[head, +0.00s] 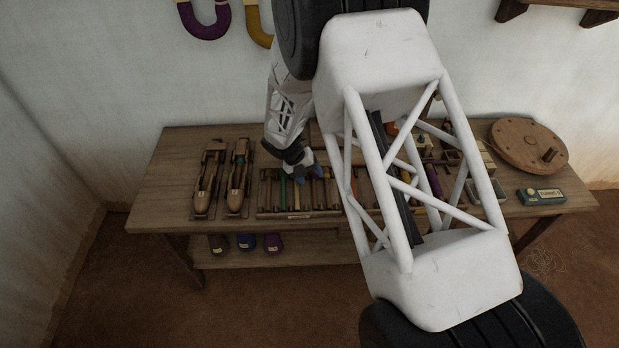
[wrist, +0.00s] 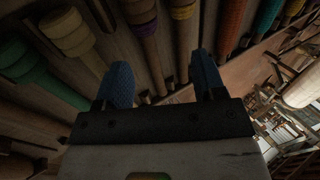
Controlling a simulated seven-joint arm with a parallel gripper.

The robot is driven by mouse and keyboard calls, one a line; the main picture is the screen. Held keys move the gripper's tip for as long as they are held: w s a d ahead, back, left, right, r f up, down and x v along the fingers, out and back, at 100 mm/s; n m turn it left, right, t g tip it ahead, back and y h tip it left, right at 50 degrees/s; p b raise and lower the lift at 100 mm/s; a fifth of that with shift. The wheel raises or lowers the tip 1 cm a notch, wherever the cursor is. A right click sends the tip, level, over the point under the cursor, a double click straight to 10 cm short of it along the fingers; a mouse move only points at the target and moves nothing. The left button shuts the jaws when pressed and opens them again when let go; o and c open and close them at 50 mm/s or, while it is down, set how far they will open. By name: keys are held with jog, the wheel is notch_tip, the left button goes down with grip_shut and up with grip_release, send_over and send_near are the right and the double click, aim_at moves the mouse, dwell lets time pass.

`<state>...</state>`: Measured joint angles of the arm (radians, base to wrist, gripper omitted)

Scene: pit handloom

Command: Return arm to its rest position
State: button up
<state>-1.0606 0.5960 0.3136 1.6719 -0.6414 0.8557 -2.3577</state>
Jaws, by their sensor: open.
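My gripper (head: 305,172) is over the bobbin rack (head: 300,214) on the wooden table, with its blue fingertips pointing down. In the wrist view my gripper (wrist: 160,88) is open, with two blue fingers apart and nothing between them. Bobbins with coloured thread lie in a row beyond the fingers, among them a green bobbin (wrist: 22,65) and an orange one (wrist: 232,22). I cannot tell whether the fingertips touch any bobbin. My white arm link hides much of the table's middle and right in the head view.
Two wooden shuttles (head: 208,185) lie left of the rack. A round wooden disc (head: 528,146) and a small teal box (head: 541,196) are at the right. Several yarn balls (head: 246,242) sit on the lower shelf (head: 310,255). A wall shelf (head: 560,8) is at upper right.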

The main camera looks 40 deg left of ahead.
jog(key=shift+r, duration=2.75)
